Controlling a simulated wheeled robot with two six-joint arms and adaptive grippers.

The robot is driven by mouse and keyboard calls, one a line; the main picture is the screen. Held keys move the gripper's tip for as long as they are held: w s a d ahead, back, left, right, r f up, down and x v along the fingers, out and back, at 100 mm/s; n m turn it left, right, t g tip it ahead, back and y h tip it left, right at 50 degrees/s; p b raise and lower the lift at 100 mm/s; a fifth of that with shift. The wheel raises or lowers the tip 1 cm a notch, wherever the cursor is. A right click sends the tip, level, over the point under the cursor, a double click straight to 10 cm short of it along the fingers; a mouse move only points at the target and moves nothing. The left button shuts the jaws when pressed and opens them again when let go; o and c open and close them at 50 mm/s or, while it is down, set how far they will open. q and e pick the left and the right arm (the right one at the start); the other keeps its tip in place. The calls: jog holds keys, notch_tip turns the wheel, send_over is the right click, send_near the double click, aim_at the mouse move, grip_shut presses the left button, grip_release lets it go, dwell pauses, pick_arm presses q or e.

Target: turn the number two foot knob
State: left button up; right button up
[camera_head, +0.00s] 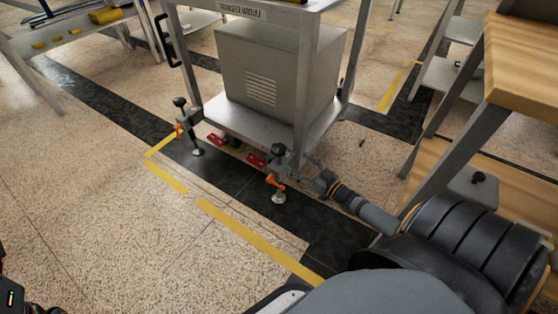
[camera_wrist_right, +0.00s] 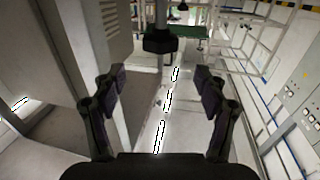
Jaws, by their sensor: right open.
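The transfer module cart (camera_head: 228,127) stands on levelling feet, two of them showing at its near side. One foot has a black knob (camera_head: 180,102) at the left corner; the other has a black knob (camera_head: 278,149) at the right corner. I cannot read which is number two. My right gripper (camera_head: 308,180) is beside the right foot, to its right. In the right wrist view, the open, empty fingers (camera_wrist_right: 160,82) face a black knob (camera_wrist_right: 160,40), which lies beyond their tips, apart from them. A dark part of my left arm shows at the lower left corner; its fingers cannot be made out.
Orange levers (camera_head: 275,181) and red pedals (camera_head: 254,160) sit low by the cart's feet. A wooden-topped bench (camera_head: 525,60) stands at the right, close to my right arm. The speckled floor with yellow tape (camera_head: 245,232) is clear in front.

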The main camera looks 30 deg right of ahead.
aim_at(279, 148)
jog(key=w+b, duration=0.1)
jog(key=w, duration=0.2)
jog(key=w+a+b, duration=0.1)
jog(key=w+b, duration=0.1)
jog(key=w, duration=0.1)
jog(key=w+a+b, duration=0.1)
jog(key=w+b, duration=0.1)
jog(key=w, duration=0.1)
jog(key=shift+w, duration=0.7)
jog(key=c, duration=1.2)
jog(key=shift+o, duration=0.2)
jog(key=shift+r, duration=0.1)
